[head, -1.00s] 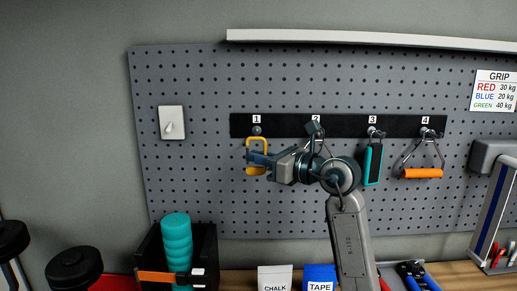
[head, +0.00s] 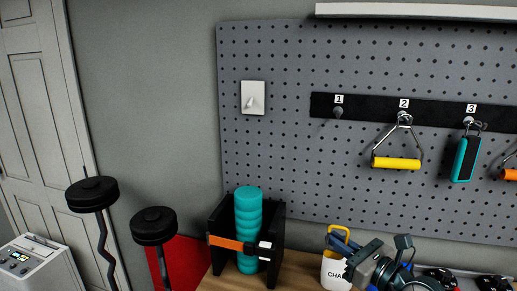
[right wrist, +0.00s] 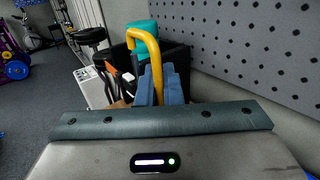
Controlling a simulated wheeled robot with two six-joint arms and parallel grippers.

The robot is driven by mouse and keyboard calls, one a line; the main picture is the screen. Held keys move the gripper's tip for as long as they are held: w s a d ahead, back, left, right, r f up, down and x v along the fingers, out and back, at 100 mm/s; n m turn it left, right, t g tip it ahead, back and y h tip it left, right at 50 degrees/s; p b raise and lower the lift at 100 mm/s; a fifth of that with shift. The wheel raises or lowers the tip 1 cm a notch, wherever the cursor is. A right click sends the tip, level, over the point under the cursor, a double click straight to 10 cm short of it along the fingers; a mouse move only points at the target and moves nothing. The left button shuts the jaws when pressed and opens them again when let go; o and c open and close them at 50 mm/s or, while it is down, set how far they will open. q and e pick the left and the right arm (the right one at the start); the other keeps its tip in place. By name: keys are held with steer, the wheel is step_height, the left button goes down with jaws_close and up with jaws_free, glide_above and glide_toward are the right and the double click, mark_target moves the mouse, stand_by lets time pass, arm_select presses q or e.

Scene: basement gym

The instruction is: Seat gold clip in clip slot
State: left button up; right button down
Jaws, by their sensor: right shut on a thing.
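Peg 1 (head: 338,112) on the black rail is empty. I cannot make out a marked clip slot in these views. My left gripper is not in view.
A black holder (head: 278,228) with a teal roller (head: 248,215) and an orange strap stands on the wooden bench. A yellow handle (head: 397,163) hangs on peg 2, a teal gripper (head: 465,160) on peg 3.

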steer(key=s+f, duration=0.2)
steer(key=f, duration=0.2)
steer(key=s+d+f+m+h+b, duration=0.1)
steer(key=s+f, duration=0.2)
steer(key=f, duration=0.2)
steer(key=s+d+f+t+h, duration=0.1)
steer(key=s+f, duration=0.2)
steer(key=f, duration=0.2)
steer(key=shift+s+m, duration=0.2)
steer(key=shift+m, duration=0.1)
steer(key=shift+s+f+m+t+h, duration=0.4)
steer(key=shift+f+m+h, duration=0.25)
steer(key=shift+h, duration=0.25)
steer(key=s+f+m+t+h, duration=0.1)
steer(key=m+h, duration=0.1)
steer(key=shift+s+a+f+h, duration=0.1)
steer(key=shift+s+h, duration=0.1)
steer(key=shift+h, duration=0.1)
steer(key=s+m+h, duration=0.1)
steer(key=h, duration=0.1)
steer(key=s+f+m+h, duration=0.1)
steer(key=h, duration=0.1)
steer(key=shift+s, duration=0.25)
steer(key=shift+s+d+f, duration=0.1)
steer(key=shift+s+d, duration=0.05)
steer(key=shift+d, duration=0.05)
